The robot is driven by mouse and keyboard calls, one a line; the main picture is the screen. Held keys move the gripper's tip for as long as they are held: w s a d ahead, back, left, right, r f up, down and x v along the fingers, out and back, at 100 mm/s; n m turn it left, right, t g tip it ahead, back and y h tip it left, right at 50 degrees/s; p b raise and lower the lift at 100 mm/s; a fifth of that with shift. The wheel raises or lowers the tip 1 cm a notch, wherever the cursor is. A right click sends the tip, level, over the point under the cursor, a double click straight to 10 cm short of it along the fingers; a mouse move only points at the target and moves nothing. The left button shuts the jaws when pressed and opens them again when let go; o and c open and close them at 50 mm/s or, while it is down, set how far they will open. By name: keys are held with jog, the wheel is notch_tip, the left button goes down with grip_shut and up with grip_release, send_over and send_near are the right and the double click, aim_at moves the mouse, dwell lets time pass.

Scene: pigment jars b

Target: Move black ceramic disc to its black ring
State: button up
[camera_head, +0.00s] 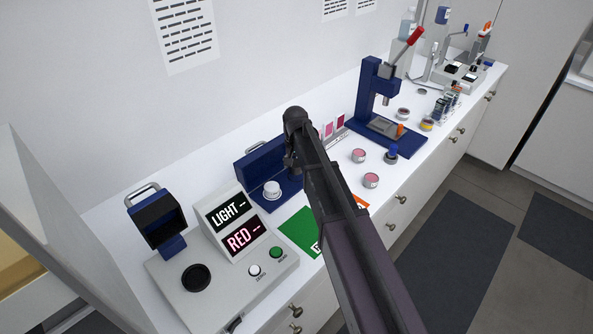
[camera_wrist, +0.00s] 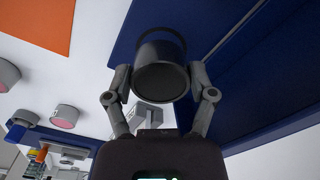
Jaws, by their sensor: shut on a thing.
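In the wrist view my gripper (camera_wrist: 160,88) is shut on a dark round thing, the black ceramic disc (camera_wrist: 161,82), with one finger on each side. The disc is over a blue surface (camera_wrist: 215,25). A dark curved band (camera_wrist: 163,36) shows just beyond the disc; I cannot tell whether it is the black ring, or whether the disc touches it. In the head view my arm hides the gripper and disc, beside the blue case (camera_head: 259,162). A white disc (camera_head: 272,189) sits on that case's base.
A grey instrument (camera_head: 222,291) with a black round port (camera_head: 196,278) and lit displays stands at left. A green card (camera_head: 299,232) lies near the front edge. Pink jars (camera_head: 371,180) and a blue press (camera_head: 367,95) stand right of my arm. A wall is behind.

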aim_at(296, 169)
jog(key=shift+w, duration=0.1)
jog(key=shift+w, duration=0.25)
jog(key=shift+w+d+f+b, duration=0.1)
jog(key=shift+w+f+b, duration=0.25)
jog(key=shift+f+b, duration=1.45)
jog(key=shift+b, duration=0.05)
jog(key=shift+f, duration=0.2)
jog(key=o, duration=1.1)
jog(key=shift+r, duration=0.1)
jog(key=shift+o, duration=0.2)
jog(key=shift+r, duration=0.2)
notch_tip(296, 169, up, 12)
jog(key=p, duration=1.2)
